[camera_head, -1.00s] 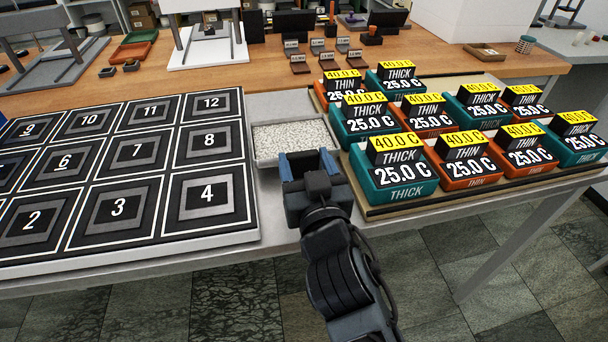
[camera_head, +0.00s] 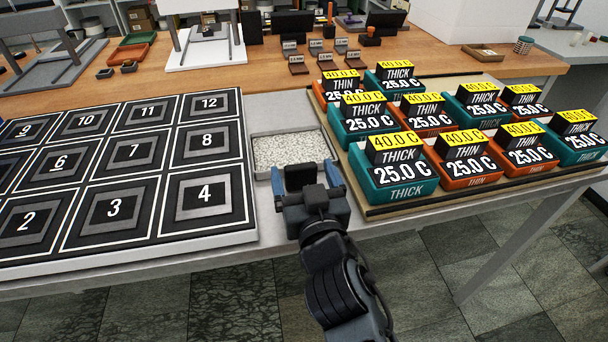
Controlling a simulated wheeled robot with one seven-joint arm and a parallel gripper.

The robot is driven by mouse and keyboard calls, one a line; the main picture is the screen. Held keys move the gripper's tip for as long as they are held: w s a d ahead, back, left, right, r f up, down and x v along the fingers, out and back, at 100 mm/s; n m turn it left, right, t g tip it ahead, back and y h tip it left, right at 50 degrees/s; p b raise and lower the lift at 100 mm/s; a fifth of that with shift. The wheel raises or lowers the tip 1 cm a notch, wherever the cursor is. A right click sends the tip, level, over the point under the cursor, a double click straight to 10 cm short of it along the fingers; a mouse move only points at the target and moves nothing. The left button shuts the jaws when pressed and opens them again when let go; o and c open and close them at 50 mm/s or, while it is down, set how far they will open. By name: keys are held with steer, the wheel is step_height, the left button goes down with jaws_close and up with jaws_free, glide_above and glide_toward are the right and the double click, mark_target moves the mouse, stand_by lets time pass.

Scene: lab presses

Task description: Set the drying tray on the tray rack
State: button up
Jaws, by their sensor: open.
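A shallow light-grey tray (camera_head: 253,155) filled with pale granules lies on the table between the numbered board and the labelled trays. It looks like the drying tray, though no label shows. My gripper (camera_head: 306,180) is open, with its blue fingers spread apart at the tray's near edge. The right finger overlaps the tray's near right corner in the picture. I cannot tell whether either finger touches the tray. My gripper hides part of its near side. I cannot make out for sure which thing is the tray rack.
A black numbered board (camera_head: 133,175) fills the left. Several teal and orange trays with temperature signs stand close on the right, on a tan board (camera_head: 400,208). A white press stand (camera_head: 206,50) and small dark blocks stand on the wooden bench behind.

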steer(key=shift+r, duration=0.1)
steer(key=b+v, duration=0.1)
steer(key=v, duration=1.1)
steer(key=shift+b, duration=0.3)
steer(key=s+d+f+m+g+h, duration=0.1)
steer(key=s+d+f, duration=0.1)
steer(key=s+d, duration=0.6)
steer(key=s+d+f+m+g+h, duration=0.1)
steer(key=s+d+f+h, duration=0.1)
steer(key=s+d, duration=0.6)
steer(key=s+f, duration=0.1)
steer(key=s, duration=0.5)
steer(key=shift+s+d+f, duration=0.3)
steer(key=shift+d+f, duration=0.05)
steer(key=shift+o, duration=0.4)
steer(key=s+d+r+m+h, duration=0.1)
steer(key=s+d+r+h, duration=0.1)
steer(key=s, duration=0.5)
steer(key=shift+s+d+r+g, duration=0.3)
steer(key=shift+d+r, duration=0.35)
steer(key=shift+d, duration=0.4)
steer(key=shift+c, duration=0.2)
